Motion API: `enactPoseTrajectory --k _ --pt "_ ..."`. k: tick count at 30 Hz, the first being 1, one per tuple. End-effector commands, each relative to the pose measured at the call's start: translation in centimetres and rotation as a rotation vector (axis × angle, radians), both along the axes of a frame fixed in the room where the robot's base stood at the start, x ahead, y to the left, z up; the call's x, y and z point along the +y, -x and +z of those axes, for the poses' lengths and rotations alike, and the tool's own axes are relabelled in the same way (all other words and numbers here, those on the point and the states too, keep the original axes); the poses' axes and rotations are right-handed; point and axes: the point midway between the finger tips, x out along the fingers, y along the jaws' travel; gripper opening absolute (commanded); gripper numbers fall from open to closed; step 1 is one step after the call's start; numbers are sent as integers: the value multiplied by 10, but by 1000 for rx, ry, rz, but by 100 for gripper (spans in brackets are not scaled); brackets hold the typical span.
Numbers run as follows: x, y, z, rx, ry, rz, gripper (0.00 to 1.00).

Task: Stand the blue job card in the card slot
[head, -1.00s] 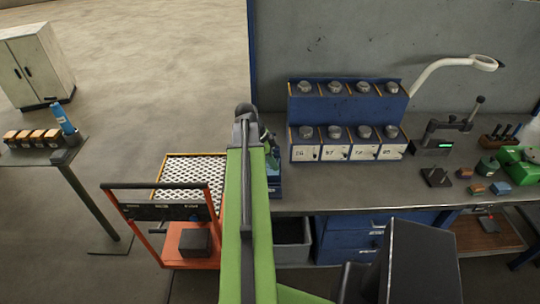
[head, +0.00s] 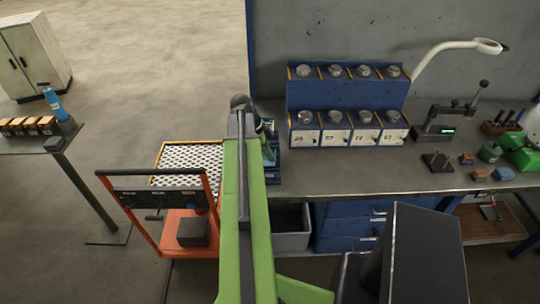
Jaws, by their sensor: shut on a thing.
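My green arm (head: 242,200) rises through the middle of the head view and ends at a dark joint. My gripper does not show; the arm seems to hide it. I cannot make out the blue job card anywhere. No card slot can be told for sure. A small dark block with upright pins (head: 437,162) stands on the bench, but I cannot tell what it is for. Part of a blue item (head: 271,158) shows just right of my arm, at the bench's left end, mostly covered by the arm.
The grey bench (head: 340,182) carries a blue rack (head: 345,95) with numbered white labels, a lamp (head: 455,46) and a gauge stand (head: 434,132). An orange cart (head: 170,228) stands left of my arm. A side table (head: 30,143) holds several blocks and a blue cylinder (head: 54,103).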

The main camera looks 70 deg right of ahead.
Motion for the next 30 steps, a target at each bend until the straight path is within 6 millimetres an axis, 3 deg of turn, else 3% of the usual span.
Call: enactPoseTrajectory --k 18,30 --pt "0 -1 -46 0 0 1 0" --pt "0 -1 -52 0 0 2 0"
